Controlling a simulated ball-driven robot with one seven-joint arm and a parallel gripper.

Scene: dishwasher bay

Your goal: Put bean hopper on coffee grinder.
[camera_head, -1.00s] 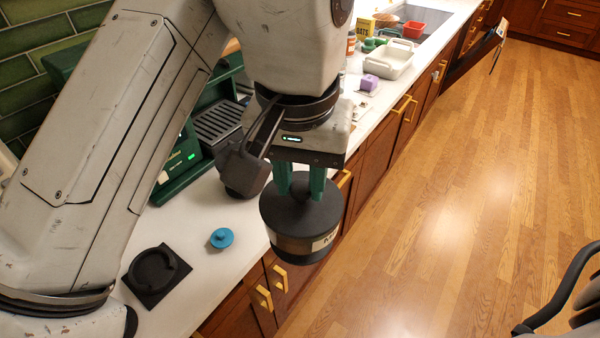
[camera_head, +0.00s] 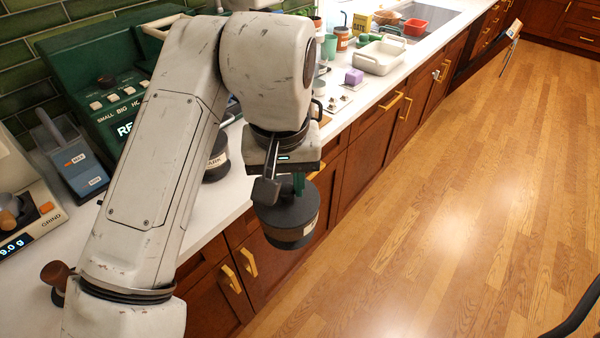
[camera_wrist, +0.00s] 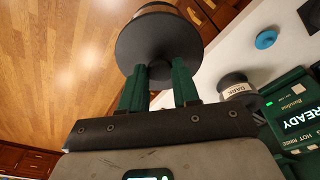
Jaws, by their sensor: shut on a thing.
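My gripper (camera_head: 298,186) is shut on a bean hopper (camera_head: 287,217), a dark round container with a black lid and a pale label band. The hopper hangs upright beyond the counter's front edge, above the floor. In the wrist view, my green fingers (camera_wrist: 159,78) grip it at the lid side, and its lid (camera_wrist: 157,48) faces me. The coffee grinder (camera_head: 28,218), marked GRIND with a 9.0 g display, stands at the left edge and is cut off there. A second hopper labelled DARK (camera_wrist: 235,87) stands on the counter; my arm partly hides it in the head view (camera_head: 217,160).
A green coffee machine (camera_head: 105,85) and a blue-grey unit (camera_head: 75,162) stand along the wall. A blue disc (camera_wrist: 266,40) lies on the counter. A wooden-handled tool (camera_head: 55,273) is near my arm. A white tray (camera_head: 380,57) is farther back. The floor (camera_head: 430,200) is clear.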

